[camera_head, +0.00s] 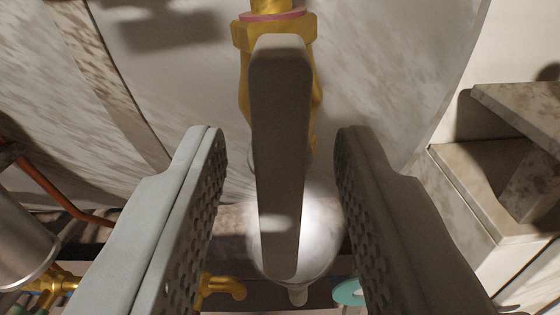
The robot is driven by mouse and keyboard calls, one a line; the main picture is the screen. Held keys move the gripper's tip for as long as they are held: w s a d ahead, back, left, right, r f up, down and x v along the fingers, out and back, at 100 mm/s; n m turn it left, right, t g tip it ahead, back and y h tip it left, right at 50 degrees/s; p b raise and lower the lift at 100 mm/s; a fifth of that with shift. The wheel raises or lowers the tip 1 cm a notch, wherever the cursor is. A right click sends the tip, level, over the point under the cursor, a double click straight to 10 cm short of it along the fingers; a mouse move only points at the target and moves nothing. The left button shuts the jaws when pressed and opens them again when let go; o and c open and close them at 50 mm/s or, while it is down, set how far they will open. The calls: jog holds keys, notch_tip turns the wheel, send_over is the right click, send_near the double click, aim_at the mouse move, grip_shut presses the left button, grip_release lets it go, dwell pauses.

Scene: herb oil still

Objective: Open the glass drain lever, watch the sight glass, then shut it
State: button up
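A long grey lever (280,150) sits on a brass valve (247,65) at the top middle of the head view. The lever points down the picture and lies between my gripper's (282,150) two fingers. The fingers are wide apart, with a gap on each side of the lever, and I see no contact. A clear rounded glass piece (318,250) shows partly behind the lever's lower end. I cannot tell if it is the sight glass. A pink ring (278,15) circles the valve's upper end.
A metal cylinder (22,235) stands at the left edge, with a brass fitting (58,282) below it. A small brass spout (222,287) and a green ring (348,292) lie low in the view. Stone-like steps (490,170) are at the right. A copper pipe (55,195) runs at the left.

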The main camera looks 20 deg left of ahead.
grip_shut()
jog(key=shift+m, duration=0.3)
jog(key=m, duration=0.3)
jog(key=shift+d, duration=0.15)
jog(key=m, duration=0.5)
jog(key=shift+d+f, duration=0.15)
jog(key=shift+f, duration=0.05)
jog(key=shift+w+d+f+m, duration=0.1)
jog(key=shift+f+m, duration=0.05)
jog(key=shift+m, duration=1.95)
jog(key=shift+f+m, duration=0.15)
jog(key=shift+m, duration=2.25)
